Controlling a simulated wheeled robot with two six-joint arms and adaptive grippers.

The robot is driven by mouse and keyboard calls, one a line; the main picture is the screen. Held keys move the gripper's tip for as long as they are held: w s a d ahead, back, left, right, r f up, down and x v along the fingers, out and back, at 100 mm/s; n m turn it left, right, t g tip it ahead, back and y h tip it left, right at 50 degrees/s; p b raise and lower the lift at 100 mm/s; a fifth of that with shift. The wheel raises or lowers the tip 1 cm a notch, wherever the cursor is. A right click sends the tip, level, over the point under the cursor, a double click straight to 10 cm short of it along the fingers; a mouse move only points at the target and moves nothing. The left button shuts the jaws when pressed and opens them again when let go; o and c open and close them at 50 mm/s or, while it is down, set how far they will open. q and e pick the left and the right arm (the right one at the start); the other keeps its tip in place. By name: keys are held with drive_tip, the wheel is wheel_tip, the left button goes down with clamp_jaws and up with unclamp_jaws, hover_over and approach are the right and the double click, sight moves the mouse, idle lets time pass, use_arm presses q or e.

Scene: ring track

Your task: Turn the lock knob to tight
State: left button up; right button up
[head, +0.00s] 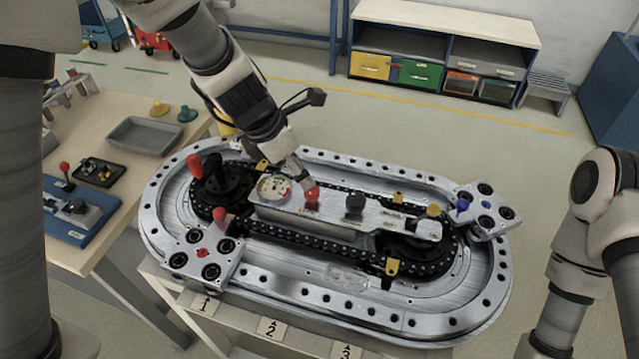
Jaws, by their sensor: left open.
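A silver oval ring track (335,300) stands on a bench in the middle of the head view. Along its centre plate are a round dial (274,187), a red knob (312,198) and a black knob (354,204). No label shows which knob is the lock knob. My left gripper (303,182) points down at the red knob, its fingertips just above or beside it; contact cannot be told. It is open, with nothing seen held. My right arm is at the right edge, its gripper out of view.
A red-handled lever (195,167) rises at the track's left end. One carriage (204,250) sits front left, another (486,211) at the right end. A side table (120,205) with a grey tray (144,136) stands left. Open floor lies behind.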

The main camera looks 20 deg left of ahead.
sight(311, 190)
use_arm(q)
drive_tip(key=shift+f, duration=0.3)
drive_tip(key=shift+d+f, duration=0.2)
drive_tip(key=shift+f, duration=0.05)
drive_tip(key=b+x, duration=0.2)
drive_tip(key=x, duration=0.4)
drive_tip(key=shift+w+d+f, duration=0.15)
drive_tip(key=shift+w+f, duration=0.05)
drive_tip(key=shift+f, duration=0.15)
drive_tip(key=shift+r, duration=0.1)
drive_tip(key=shift+s, duration=0.15)
drive_tip(key=shift+c, duration=0.4)
clamp_jaws()
